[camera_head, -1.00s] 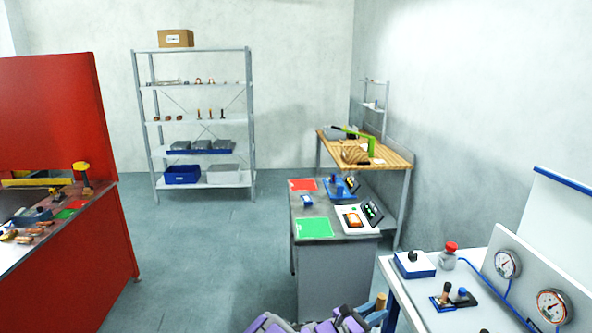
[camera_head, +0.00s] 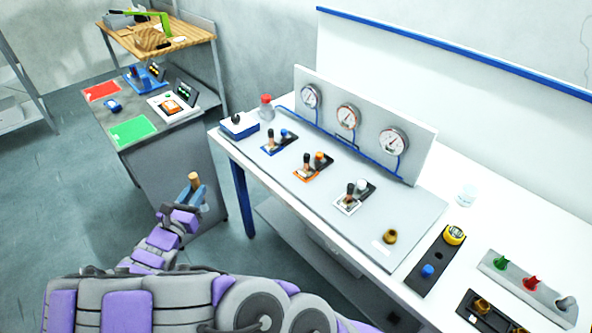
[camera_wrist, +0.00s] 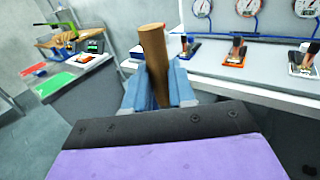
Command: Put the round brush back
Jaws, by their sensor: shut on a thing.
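My gripper (camera_head: 190,200) is in front of the white bench's left end, near the grey cabinet. Its blue fingers (camera_wrist: 159,92) are shut on a brown, wooden-looking cylinder, which I take to be the handle of the round brush (camera_wrist: 153,42). The handle stands up between the fingers, tilted slightly. It also shows as a brown tip in the head view (camera_head: 194,179). No bristles are visible, so the brush's head cannot be made out. The brush is held in the air, apart from the benches.
The white bench (camera_head: 440,204) carries three gauges (camera_head: 347,117), small trays with upright pegs (camera_head: 312,168) and a red-capped bottle (camera_head: 266,107). A grey cabinet (camera_head: 170,160) with a green mat (camera_head: 132,130) and red mat (camera_head: 102,91) stands left. Open floor lies at far left.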

